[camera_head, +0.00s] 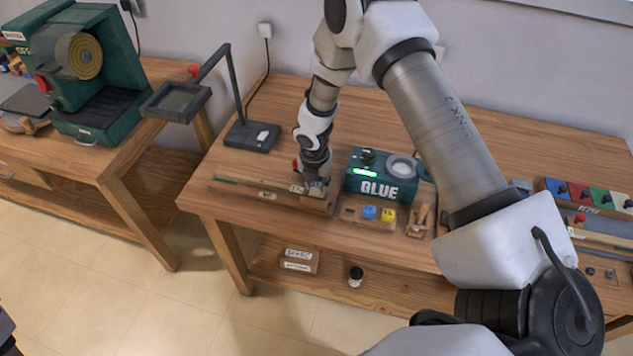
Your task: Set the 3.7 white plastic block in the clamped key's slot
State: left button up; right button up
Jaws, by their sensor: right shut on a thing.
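My right gripper (317,187) points down at the right end of a long wooden key (240,185), which lies along the table's front left. It is shut on a small pale piece, mostly hidden by the fingers, which I take for the white plastic block. I cannot tell whether the piece touches the key, and the slot is hidden by the gripper. A wooden block holder (350,222) sits just right of the gripper, with a blue block (369,212) and a yellow block (388,215) in it. My left gripper is not in view.
A green glue box (372,178) stands behind the holder, close to the gripper. A dark lamp stand (252,136) is behind the key. A small wooden stand (418,220) is right of the holder. Coloured blocks (590,194) lie at the far right.

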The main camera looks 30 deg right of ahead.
jog(key=o, duration=1.4)
jog(key=shift+c, duration=0.2)
notch_tip(320, 180, up, 7)
jog(key=p, duration=0.7)
jog(key=shift+r, duration=0.1)
jog(key=shift+f, duration=0.2)
